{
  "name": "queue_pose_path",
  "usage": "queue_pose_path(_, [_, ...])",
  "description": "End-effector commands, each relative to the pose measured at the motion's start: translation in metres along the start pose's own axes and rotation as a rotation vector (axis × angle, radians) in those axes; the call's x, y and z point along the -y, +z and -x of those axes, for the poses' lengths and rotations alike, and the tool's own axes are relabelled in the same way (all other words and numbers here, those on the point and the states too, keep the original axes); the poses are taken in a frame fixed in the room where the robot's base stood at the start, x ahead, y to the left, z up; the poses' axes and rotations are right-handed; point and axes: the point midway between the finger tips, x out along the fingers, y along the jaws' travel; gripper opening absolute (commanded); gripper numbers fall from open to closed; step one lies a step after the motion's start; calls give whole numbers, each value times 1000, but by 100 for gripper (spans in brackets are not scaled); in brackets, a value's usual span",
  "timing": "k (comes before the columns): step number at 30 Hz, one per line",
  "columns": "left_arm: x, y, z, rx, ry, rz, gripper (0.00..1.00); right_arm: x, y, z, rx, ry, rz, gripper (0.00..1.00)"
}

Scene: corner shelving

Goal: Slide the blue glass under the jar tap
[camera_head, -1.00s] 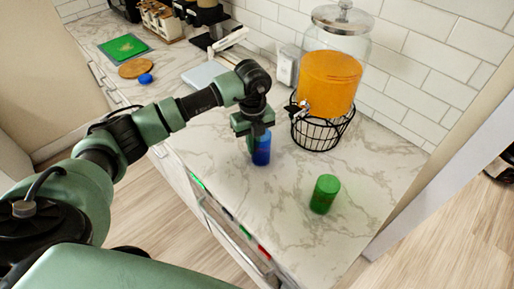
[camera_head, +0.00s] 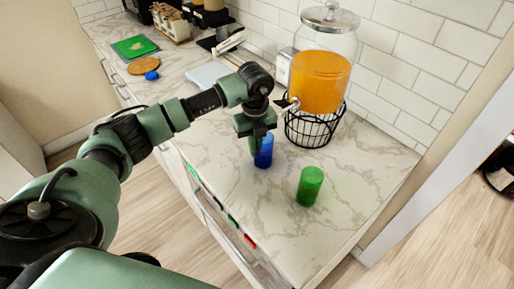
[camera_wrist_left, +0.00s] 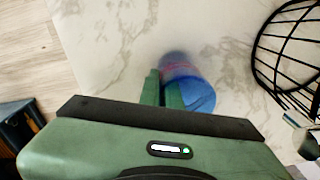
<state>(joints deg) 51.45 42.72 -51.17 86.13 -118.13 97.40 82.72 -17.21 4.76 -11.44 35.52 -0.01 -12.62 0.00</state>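The blue glass (camera_head: 264,153) stands upright on the marble counter, in front and to the left of the jar's wire stand. The wrist view shows the blue glass (camera_wrist_left: 197,94) from above, with a pinkish blurred side. My left gripper (camera_head: 255,148) points down at the glass. In the wrist view its fingers (camera_wrist_left: 161,92) are close together with nothing between them, and the glass is against or very near the right finger. The glass jar (camera_head: 320,75) holds orange drink; its tap (camera_head: 292,103) is up and right of the glass. My right gripper is out of view.
A green glass (camera_head: 310,186) stands to the right, nearer the counter's front edge. The black wire stand (camera_head: 314,130) carries the jar; it also shows in the wrist view (camera_wrist_left: 290,55). Bare marble lies between the blue glass and the stand.

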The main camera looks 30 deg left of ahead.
Motion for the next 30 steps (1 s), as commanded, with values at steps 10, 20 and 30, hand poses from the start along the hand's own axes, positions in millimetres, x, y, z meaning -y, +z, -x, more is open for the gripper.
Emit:
queue_pose_path(10, [0,0,0,1,-1,0,29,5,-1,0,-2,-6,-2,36])
queue_pose_path(20, [0,0,4,1,-1,1,29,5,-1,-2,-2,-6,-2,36])
queue_pose_path(30, [1,1,56,4,-4,0,29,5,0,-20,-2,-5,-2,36])
